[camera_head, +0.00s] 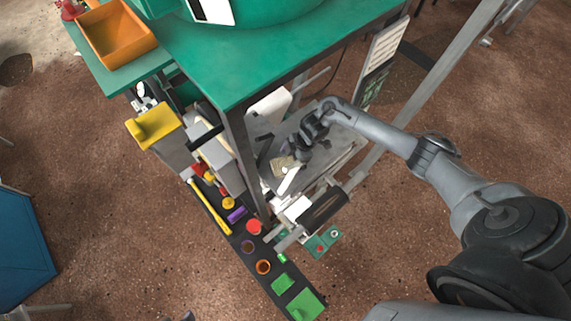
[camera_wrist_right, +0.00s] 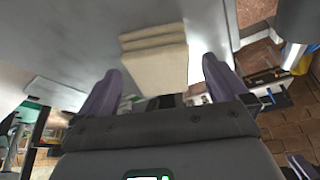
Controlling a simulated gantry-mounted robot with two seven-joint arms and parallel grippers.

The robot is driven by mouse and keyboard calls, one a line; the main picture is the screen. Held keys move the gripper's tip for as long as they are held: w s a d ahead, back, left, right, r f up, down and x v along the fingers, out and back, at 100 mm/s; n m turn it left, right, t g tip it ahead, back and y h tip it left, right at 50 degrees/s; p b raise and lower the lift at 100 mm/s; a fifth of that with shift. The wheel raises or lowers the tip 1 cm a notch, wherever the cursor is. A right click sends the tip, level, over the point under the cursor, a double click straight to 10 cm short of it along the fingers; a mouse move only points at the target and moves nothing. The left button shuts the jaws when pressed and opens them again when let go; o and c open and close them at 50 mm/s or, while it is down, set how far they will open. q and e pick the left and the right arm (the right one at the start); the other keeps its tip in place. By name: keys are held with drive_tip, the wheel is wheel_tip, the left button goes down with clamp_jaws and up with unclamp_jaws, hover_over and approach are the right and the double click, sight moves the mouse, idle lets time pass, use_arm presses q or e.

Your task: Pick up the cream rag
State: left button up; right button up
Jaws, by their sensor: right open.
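The cream rag (camera_wrist_right: 155,68) lies folded in layers on a grey metal surface (camera_wrist_right: 85,45), ahead of my right gripper in the right wrist view. My right gripper (camera_wrist_right: 161,72) is open, with its two dark fingers apart on either side of the rag's near part in that picture. Nothing is between the fingers that I can see gripped. In the head view the right arm reaches in from the right, and the right gripper (camera_head: 301,153) is over the grey tray, close to the small cream rag (camera_head: 283,163). The left gripper is not in view.
A green-topped bench (camera_head: 245,75) stands close beside the tray, with a dark leg near it. A dark roller (camera_head: 324,205) is at the tray's near side. A black strip (camera_head: 232,240) holds several coloured parts. An orange bin (camera_head: 117,35) is far left.

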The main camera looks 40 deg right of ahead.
drive_tip(key=shift+w+a+f, duration=0.15)
drive_tip(key=shift+a+f, duration=0.05)
drive_tip(key=shift+f, duration=0.5)
drive_tip(key=c, duration=1.1)
drive_tip(key=shift+r, duration=0.15)
